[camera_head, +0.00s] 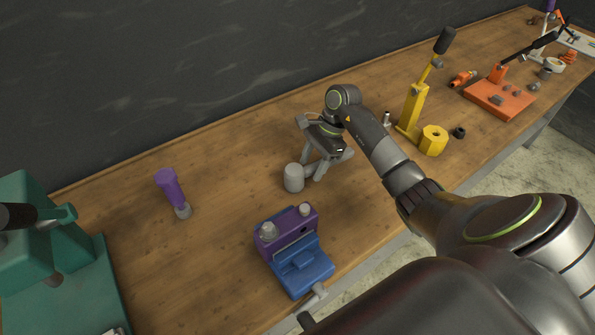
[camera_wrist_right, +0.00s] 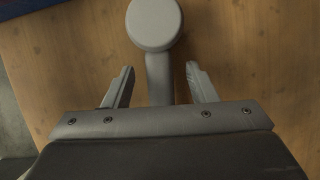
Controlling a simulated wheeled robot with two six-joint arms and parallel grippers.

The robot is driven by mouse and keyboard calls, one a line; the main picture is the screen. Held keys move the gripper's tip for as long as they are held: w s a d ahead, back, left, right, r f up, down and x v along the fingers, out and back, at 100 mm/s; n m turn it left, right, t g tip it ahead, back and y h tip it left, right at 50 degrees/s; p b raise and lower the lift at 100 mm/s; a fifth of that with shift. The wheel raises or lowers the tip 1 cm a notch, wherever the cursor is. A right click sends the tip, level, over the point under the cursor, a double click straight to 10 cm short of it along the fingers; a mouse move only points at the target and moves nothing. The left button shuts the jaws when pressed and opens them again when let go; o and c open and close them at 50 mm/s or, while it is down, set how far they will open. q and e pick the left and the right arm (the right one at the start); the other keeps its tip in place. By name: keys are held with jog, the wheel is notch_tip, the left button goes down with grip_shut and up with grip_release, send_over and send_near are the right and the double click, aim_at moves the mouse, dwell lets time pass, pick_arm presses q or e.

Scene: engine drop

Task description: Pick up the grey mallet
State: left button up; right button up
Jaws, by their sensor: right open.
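The grey mallet (camera_head: 293,178) rests on the wooden workbench, its round head toward the left and its handle running right under my right gripper. In the right wrist view the mallet's round head (camera_wrist_right: 155,23) shows at the top, with the handle running down from it between the fingers. My right gripper (camera_head: 315,170) is open above the handle, one finger on each side; it also shows in the right wrist view (camera_wrist_right: 160,72). The far part of the handle is hidden by the gripper. My left gripper is not in view.
A blue vise (camera_head: 302,266) with a purple block (camera_head: 286,232) stands in front. A purple-handled tool (camera_head: 171,190) and a green machine (camera_head: 80,245) are left. A yellow lever tool (camera_head: 412,105), yellow nut (camera_head: 433,140) and orange plate (camera_head: 500,98) are right. A dark wall runs behind.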

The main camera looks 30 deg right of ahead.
aim_at(310, 166)
jog(key=shift+x, duration=0.85)
jog(key=shift+a+f, duration=0.1)
grip_shut()
notch_tip(310, 166, up, 10)
jog(key=b, duration=0.2)
jog(key=shift+b, duration=0.3)
